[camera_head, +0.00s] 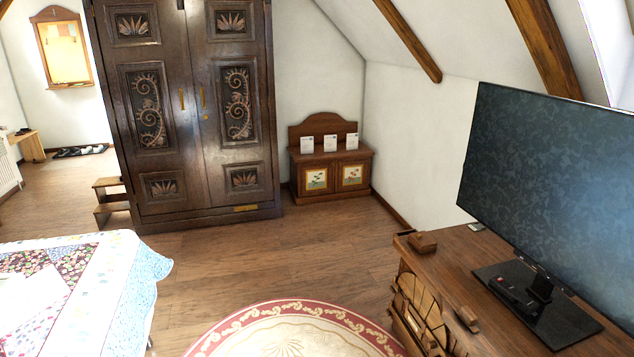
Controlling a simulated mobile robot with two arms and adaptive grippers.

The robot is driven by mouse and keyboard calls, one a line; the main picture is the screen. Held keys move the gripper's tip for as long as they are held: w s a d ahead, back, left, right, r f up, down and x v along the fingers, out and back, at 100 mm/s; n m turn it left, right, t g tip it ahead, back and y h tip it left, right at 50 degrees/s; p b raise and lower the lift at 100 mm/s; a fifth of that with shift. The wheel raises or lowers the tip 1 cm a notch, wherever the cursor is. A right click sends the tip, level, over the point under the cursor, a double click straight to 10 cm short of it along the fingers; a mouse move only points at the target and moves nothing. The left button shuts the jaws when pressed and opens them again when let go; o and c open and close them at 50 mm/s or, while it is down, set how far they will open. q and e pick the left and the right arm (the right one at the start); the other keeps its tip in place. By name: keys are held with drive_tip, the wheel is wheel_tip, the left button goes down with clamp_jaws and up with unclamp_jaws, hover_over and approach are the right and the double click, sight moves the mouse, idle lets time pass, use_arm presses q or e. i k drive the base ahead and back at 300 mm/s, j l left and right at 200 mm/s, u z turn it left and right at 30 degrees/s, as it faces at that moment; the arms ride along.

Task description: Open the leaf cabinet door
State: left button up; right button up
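A tall dark wooden armoire (198,130) with carved leaf and scroll panels stands against the back wall. Its left door (150,60) and right door (235,150) look shut. Brass handles (203,98) sit near the line between them. A small low brown cabinet (333,167) stands in the corner to its right. Its left door (316,193) and right door (353,188) look shut, each with a pale painted plant panel. I cannot tell which of these is the leaf cabinet. Neither of my grippers is in view.
Several white cards (330,142) stand on the small cabinet. A bed with a patchwork quilt (90,290) is at lower left. A round red-edged rug (290,335) lies in front. A wooden stand (445,255) with a television (555,190) is at right. The wooden floor (270,250) between is clear.

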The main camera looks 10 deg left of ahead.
sight(314, 177)
drive_tip(key=i+u, duration=0.35)
drive_tip(key=i, duration=5.85)
drive_tip(key=i+j+z, duration=0.15)
drive_tip(key=i, duration=0.25)
drive_tip(key=i+j, duration=0.1)
drive_tip(key=i, duration=0.35)
drive_tip(key=z, duration=0.05)
